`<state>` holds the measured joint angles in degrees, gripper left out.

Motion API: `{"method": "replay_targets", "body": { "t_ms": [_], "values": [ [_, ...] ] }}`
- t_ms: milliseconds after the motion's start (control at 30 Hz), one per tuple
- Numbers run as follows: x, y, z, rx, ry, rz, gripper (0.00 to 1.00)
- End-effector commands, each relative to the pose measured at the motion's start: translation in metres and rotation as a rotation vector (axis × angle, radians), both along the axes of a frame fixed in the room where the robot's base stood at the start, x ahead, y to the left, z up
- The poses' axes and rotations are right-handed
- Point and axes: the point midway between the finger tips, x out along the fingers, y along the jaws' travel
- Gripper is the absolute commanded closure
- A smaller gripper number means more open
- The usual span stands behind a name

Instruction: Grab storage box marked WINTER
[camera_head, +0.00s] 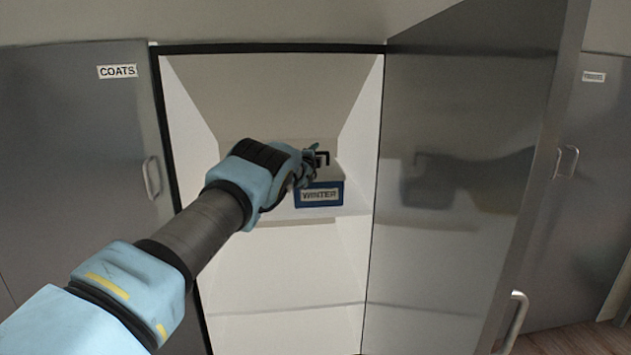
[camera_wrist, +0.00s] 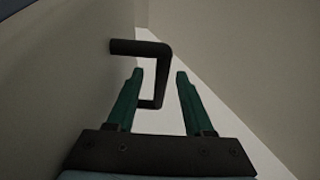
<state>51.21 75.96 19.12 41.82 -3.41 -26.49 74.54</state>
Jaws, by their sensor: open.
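The blue storage box (camera_head: 318,203) with a white label reading WINTER sits on a shelf inside the open cupboard. Its black handle (camera_head: 322,157) stands above the top. In the wrist view, the bent black handle (camera_wrist: 150,48) appears at the fingertips, with one bar running down between the two green fingers. My gripper (camera_wrist: 159,73) is open around or just short of that bar; I cannot tell whether it touches. In the head view, my gripper (camera_head: 313,160) is at the handle above the box, and my arm hides part of the left side.
The cupboard door (camera_head: 455,160) stands open on the right, its handle (camera_head: 515,318) low at the edge. A shut door marked COATS (camera_head: 70,160) is at left, another grey door (camera_head: 590,190) at right.

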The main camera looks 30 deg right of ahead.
Motion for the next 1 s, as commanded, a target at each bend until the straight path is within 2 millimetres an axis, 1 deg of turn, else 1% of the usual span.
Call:
{"method": "replay_targets", "body": {
  "t_ms": [267,367,733,767,1000],
  "values": [
    [0.0007,-0.001,0.0004,0.0,0.0,0.0,0.48],
    [0.0006,-0.0011,0.0004,0.0,0.0,0.0,0.57],
    [0.0006,-0.001,0.0004,0.0,0.0,0.0,0.99],
    [0.0006,-0.001,0.0004,0.0,0.0,0.0,1.0],
    [0.0006,-0.001,0.0002,0.0,0.0,0.0,1.0]
  ]
}}
